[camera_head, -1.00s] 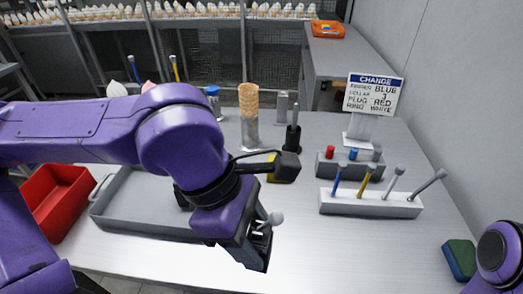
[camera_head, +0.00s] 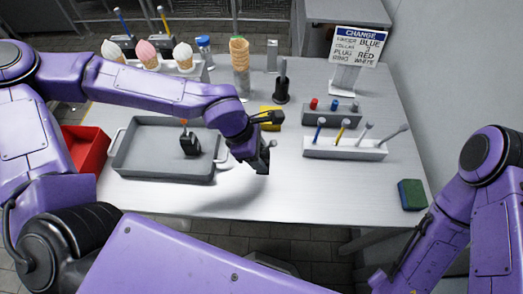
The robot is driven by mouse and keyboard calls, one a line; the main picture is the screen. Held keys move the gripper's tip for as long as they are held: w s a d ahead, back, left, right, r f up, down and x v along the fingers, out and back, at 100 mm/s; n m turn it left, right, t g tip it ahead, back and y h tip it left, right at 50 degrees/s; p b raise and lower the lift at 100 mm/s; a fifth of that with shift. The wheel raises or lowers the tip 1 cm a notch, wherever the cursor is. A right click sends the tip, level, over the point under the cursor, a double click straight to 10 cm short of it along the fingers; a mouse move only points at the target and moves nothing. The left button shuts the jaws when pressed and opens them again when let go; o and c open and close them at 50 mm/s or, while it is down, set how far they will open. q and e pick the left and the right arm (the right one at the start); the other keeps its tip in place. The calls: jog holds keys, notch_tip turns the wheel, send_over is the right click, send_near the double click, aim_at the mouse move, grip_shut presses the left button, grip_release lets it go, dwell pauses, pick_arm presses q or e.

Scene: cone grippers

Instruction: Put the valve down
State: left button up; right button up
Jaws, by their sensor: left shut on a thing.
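My left gripper (camera_head: 263,163) reaches in from the left, just right of the grey tray (camera_head: 140,172), over the bare metal table. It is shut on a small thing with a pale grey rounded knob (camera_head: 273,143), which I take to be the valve. The fingers hide most of it. I cannot tell whether it touches the table. A dark block-like part with an orange tip (camera_head: 190,145) stands in the tray. My right arm shows at the right, but its gripper is out of view.
A white rack (camera_head: 345,148) with several coloured-handled tools stands to the right, with a grey plug block (camera_head: 330,113) behind it. A sign (camera_head: 359,47) reads CHANGE. A red bin (camera_head: 88,150) is left of the tray. A green-blue sponge (camera_head: 412,194) lies right. The front middle is clear.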

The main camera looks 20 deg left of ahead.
pick_arm(q)
jog(key=shift+w+a+f, duration=0.1)
jog(key=shift+w+f, duration=0.8)
jog(key=shift+f, duration=1.65)
jog(key=shift+f, duration=0.1)
jog(key=o, duration=1.1)
jog(key=shift+r, duration=0.25)
jog(key=p+v, duration=0.1)
jog(key=v, duration=1)
jog(key=shift+s+a+r, duration=0.15)
jog(key=shift+r, duration=0.25)
